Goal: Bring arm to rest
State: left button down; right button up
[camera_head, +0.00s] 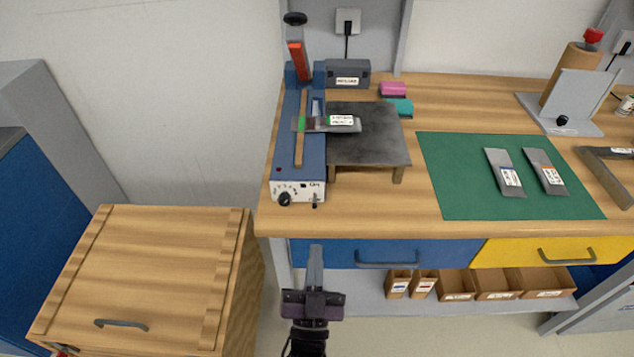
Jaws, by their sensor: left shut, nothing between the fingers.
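My left gripper (315,250) comes up from the bottom middle, in front of the workbench's blue drawer. Its fingers are together and hold nothing. It appears clear of the bench, though its exact distance from the drawer front is hard to tell. My right gripper is not in view.
A wooden covered cart (150,270) with a handle on its lid stands left of my gripper. The wooden bench (450,228) bears a blue press-like machine (285,155) with a grey pouch across it, and a green mat (455,180) with two pouches. Cardboard bins (495,284) sit below.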

pick_arm(q)
notch_tip(320, 180, down, 19)
jog(key=a+m+g+h, duration=0.2)
jog(key=a+g, duration=0.1)
jog(key=g, duration=0.3)
jog(key=s+a+f+g+y, duration=0.1)
jog(key=s+a+f+g, duration=0.2)
jog(key=f, duration=0.6)
jog(key=s+a+f+g, duration=0.3)
jog(key=f, duration=0.5)
jog(key=s+a+f+n+g+y, duration=0.1)
jog(key=s+a+f+g, duration=0.2)
jog(key=s, duration=0.5)
jog(key=s+a+f+n+g, duration=0.1)
jog(key=s+a+f+g, duration=0.3)
jog(key=s+f, duration=0.4)
jog(key=s+a+f+n+g+y, duration=0.1)
jog(key=s+a+f+g, duration=0.2)
jog(key=s, duration=0.6)
jog(key=a+f, duration=0.2)
jog(key=a, duration=0.1)
jog(key=shift+s+f+g+y, duration=0.15)
jog(key=shift+f+g+y, duration=0.15)
jog(key=shift+f+g, duration=0.1)
